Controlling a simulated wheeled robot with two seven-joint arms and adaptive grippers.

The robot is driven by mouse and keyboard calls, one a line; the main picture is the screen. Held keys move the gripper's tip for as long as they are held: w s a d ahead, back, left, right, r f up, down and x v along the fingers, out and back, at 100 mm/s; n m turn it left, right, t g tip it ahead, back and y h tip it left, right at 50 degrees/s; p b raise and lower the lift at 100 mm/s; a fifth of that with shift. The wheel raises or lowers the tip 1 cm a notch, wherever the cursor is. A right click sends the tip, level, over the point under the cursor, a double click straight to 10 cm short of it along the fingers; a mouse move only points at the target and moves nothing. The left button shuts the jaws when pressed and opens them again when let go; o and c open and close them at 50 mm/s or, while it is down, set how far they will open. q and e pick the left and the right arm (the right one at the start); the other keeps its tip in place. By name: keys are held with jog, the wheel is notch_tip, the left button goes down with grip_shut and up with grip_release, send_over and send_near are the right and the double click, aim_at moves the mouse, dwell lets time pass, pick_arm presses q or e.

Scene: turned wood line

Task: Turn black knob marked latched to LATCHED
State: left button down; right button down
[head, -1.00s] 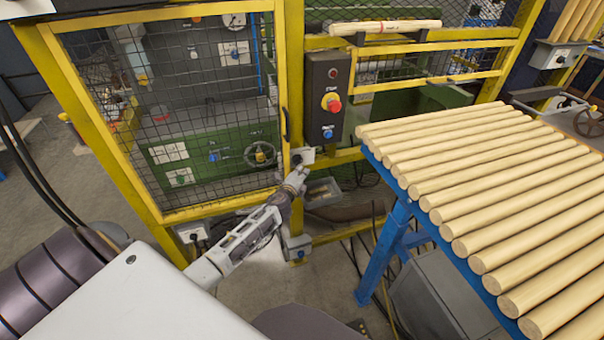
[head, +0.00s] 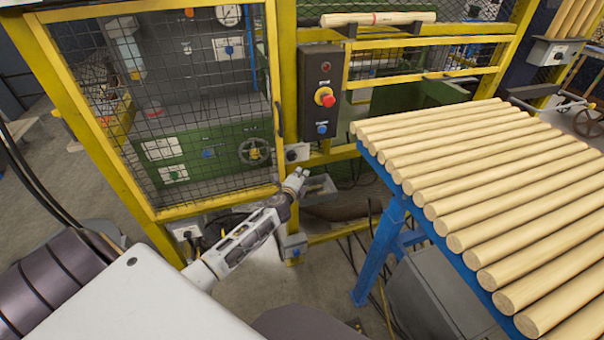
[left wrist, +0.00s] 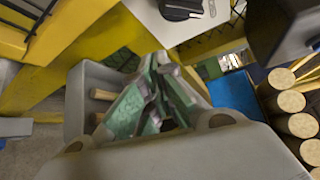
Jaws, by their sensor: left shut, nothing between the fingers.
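The black knob (head: 291,154) sits on a small pale plate (head: 303,151) on the yellow post, beside the mesh gate's edge. In the left wrist view the knob (left wrist: 181,8) shows at the top, on its plate (left wrist: 212,22), beyond the fingertips. Its marking is too small to read. My left gripper (head: 301,173) is shut and empty, just below the plate and apart from the knob. Its closed fingers also show in the left wrist view (left wrist: 158,68). My right gripper is not in view.
A dark control box (head: 320,95) with a red and yellow stop button (head: 325,97) is above right of the knob. The mesh gate (head: 170,110) stands left. A blue rack (head: 375,245) of wooden rods is at right. A grey bin (head: 320,188) sits low behind my gripper.

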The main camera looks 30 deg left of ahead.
pick_arm(q)
jog(key=s+d+r, duration=0.2)
jog(key=s+r, duration=0.1)
jog(key=s, duration=0.3)
jog(key=shift+d+r, duration=0.15)
jog(key=shift+d, duration=0.05)
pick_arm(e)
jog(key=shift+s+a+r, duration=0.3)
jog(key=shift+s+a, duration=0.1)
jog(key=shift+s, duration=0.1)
pick_arm(q)
jog(key=shift+s, duration=0.1)
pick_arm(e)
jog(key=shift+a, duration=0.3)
pick_arm(q)
jog(key=shift+n, duration=0.3)
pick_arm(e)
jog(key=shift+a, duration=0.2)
